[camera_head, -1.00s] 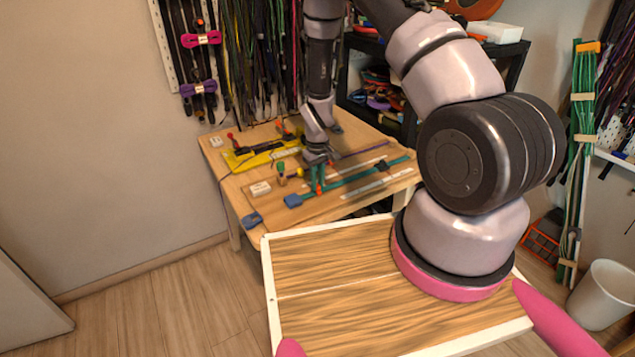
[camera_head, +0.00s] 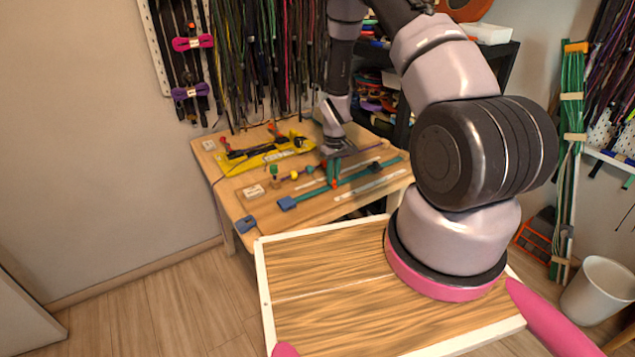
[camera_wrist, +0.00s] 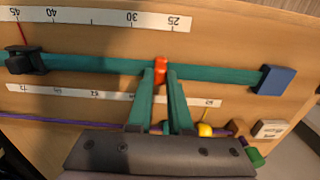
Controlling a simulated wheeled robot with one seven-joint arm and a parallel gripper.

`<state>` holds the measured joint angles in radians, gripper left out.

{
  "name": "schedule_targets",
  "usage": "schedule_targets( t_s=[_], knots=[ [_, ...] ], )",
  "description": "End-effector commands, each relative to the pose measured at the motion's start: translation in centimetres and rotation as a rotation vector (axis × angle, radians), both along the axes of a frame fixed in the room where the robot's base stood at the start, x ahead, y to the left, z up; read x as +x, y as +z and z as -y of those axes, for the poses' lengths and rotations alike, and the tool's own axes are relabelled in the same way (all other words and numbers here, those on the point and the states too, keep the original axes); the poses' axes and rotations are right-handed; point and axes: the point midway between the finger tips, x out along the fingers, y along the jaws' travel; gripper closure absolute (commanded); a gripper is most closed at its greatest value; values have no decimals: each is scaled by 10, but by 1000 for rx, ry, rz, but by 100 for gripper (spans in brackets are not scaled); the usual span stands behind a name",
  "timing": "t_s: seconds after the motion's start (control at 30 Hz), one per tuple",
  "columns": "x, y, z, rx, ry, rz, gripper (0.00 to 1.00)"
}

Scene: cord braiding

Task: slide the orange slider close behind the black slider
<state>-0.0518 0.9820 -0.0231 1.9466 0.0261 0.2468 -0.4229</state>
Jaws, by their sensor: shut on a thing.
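The orange slider (camera_wrist: 160,68) sits on a long teal strip, between the fingertips of my gripper (camera_wrist: 161,76). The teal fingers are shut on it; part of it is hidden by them. In the head view it is a small orange-red spot (camera_head: 333,183) below my gripper (camera_head: 334,172). The black slider (camera_wrist: 25,62) is on the same strip near its left end in the wrist view, with a clear stretch of strip between the two. In the head view the black slider (camera_head: 374,168) is right of the orange one. A blue block (camera_wrist: 273,80) ends the strip opposite.
White rulers (camera_wrist: 100,17) lie along both sides of the strip. A purple cord (camera_wrist: 60,121), a yellow ball (camera_wrist: 205,130) and a white label block (camera_wrist: 271,129) lie on the wrist's side. A yellow tool (camera_head: 240,162) lies farther back on the table (camera_head: 310,212).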

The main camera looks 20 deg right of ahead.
Motion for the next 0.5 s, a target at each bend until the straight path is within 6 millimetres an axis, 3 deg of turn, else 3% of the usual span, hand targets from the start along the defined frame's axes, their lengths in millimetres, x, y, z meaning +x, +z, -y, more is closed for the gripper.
schedule_targets(
  t_s=[0.03, 0.2, 0.5],
  knots=[
    [5, 1, 16, 0, -8, 2, 100],
    [18, 0, 55, 1, -5, 2, 100],
    [31, 0, 94, -1, -1, 1, 100]
  ],
)
